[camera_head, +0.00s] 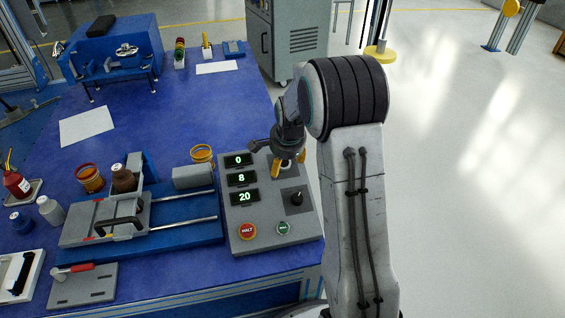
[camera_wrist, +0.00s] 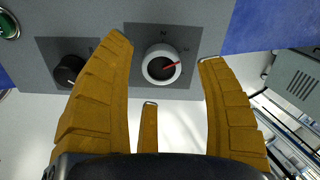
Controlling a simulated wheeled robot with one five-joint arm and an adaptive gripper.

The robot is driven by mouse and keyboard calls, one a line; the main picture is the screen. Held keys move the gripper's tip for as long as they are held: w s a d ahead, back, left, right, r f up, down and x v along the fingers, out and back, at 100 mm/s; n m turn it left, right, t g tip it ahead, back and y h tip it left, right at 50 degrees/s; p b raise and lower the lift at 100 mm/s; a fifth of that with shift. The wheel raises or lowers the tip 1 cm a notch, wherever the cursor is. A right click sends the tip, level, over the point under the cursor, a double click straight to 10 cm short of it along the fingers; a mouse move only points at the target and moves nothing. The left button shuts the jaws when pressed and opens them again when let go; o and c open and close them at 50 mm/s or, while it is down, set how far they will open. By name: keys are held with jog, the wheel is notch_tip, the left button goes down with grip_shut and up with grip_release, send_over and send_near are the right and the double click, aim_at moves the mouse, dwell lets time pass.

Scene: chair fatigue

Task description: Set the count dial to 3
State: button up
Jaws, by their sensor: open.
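A round dial (camera_wrist: 161,64) with a pale rim, dark centre and red pointer sits on a dark square plate in the wrist view. Its pointer aims right and slightly up in that picture; the marks around it are too small to read. In the wrist view the yellow fingers of my gripper (camera_wrist: 164,50) are open, one on each side of the dial, with visible gaps. I cannot read which dial is the count dial.
A black knob (camera_head: 296,199) sits on the panel, also left of my fingers in the wrist view (camera_wrist: 68,70). A red HALT button (camera_head: 247,231) and green button (camera_head: 283,228) are nearby. Displays read 0 (camera_head: 238,160), 8 (camera_head: 242,179) and 20 (camera_head: 244,197).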

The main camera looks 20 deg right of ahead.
jog(key=v, duration=0.8)
jog(key=shift+s+r, duration=0.2)
jog(key=shift+r, duration=0.2)
jog(key=shift+a, duration=0.1)
jog(key=s+a+r+n+p, duration=0.3)
jog(key=s+r+n+p, duration=0.2)
jog(key=s+r+p, duration=0.4)
jog(key=s+a+r+n+p, duration=0.3)
jog(key=s+r+n+p, duration=0.3)
jog(key=r+p, duration=0.6)
jog(key=s+a+r+n+y+p, duration=0.1)
jog(key=s+a+r+n+p, duration=0.2)
jog(key=s+r+p, duration=0.7)
jog(key=shift+s+a+r+n+g, duration=0.4)
jog(key=shift+s+r+n, duration=0.45)
jog(key=shift+r+n, duration=0.7)
jog(key=shift+d+r+m, duration=0.1)
jog(key=shift+r+m, duration=0.1)
jog(key=shift+m, duration=0.05)
jog(key=shift+c, duration=0.3)
